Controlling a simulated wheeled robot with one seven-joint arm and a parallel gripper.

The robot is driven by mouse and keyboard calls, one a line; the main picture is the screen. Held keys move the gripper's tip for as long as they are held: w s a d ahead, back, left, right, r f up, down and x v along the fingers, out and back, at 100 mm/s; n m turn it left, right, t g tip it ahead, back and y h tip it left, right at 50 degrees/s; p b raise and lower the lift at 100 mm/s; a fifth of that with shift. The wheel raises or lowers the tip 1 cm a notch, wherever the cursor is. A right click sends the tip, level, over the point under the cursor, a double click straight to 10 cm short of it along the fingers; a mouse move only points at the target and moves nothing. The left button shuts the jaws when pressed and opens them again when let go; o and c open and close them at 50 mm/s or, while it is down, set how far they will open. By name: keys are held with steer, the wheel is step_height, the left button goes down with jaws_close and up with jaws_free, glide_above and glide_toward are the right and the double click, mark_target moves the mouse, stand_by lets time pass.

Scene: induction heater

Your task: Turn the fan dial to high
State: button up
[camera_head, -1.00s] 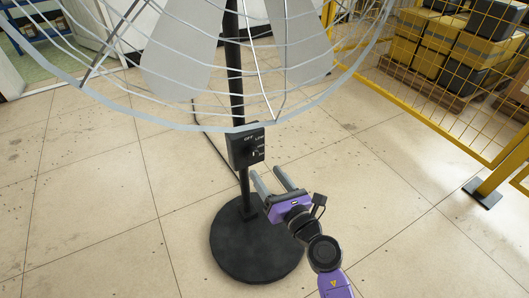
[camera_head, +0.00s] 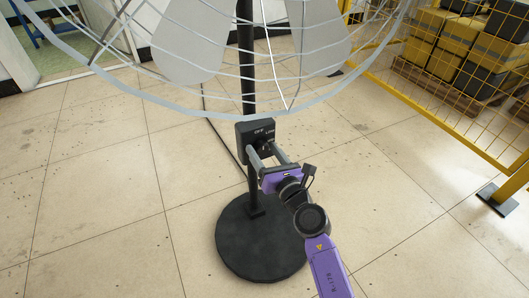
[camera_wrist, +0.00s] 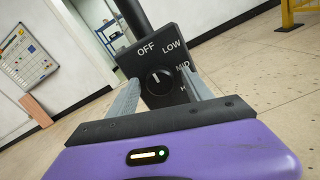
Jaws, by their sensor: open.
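The fan's black control box (camera_head: 254,130) is on the pole below the fan cage. In the wrist view, the box (camera_wrist: 178,56) is tilted and reads OFF, LOW, MID and a partly covered label starting with H. The round black dial (camera_wrist: 159,81) has a short white mark that seems to point up toward OFF. My gripper (camera_head: 265,151) is open in front of the box. In the wrist view its two fingers (camera_wrist: 163,84) stand on either side of the dial. I cannot tell whether they touch it. The right finger partly covers the lowest label.
The fan's wire cage (camera_head: 180,108) hangs close above the box. Its round black base (camera_head: 245,250) stands on the tiled floor below. A yellow mesh fence (camera_head: 450,110) is at the right, with stacked crates behind. The floor around the base is clear.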

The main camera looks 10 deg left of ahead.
steer(key=shift+c, duration=0.5)
jaws_close()
